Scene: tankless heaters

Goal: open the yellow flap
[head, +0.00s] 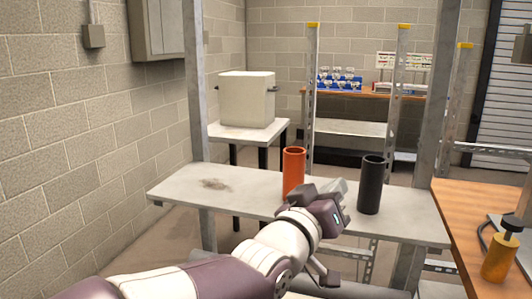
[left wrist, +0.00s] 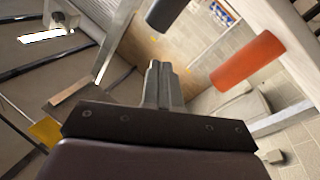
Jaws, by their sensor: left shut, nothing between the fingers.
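I cannot make out a yellow flap for certain in either view. A small yellow panel (left wrist: 45,132) shows at the left edge of the left wrist view; I cannot tell what it belongs to. My left gripper (head: 332,190) is over the front of the grey shelf, between an orange cylinder (head: 293,172) and a black cylinder (head: 371,185). In the left wrist view its fingers (left wrist: 158,68) are together, with nothing between them. The orange cylinder (left wrist: 247,62) and black cylinder (left wrist: 165,14) also show there, apart from the fingers. My right gripper is not in view.
The grey shelf (head: 172,190) stands between metal uprights. A wooden bench (head: 455,205) with a yellow bottle (head: 498,258) is at the right. A white box (head: 246,98) sits on a table behind. A block wall closes the left side.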

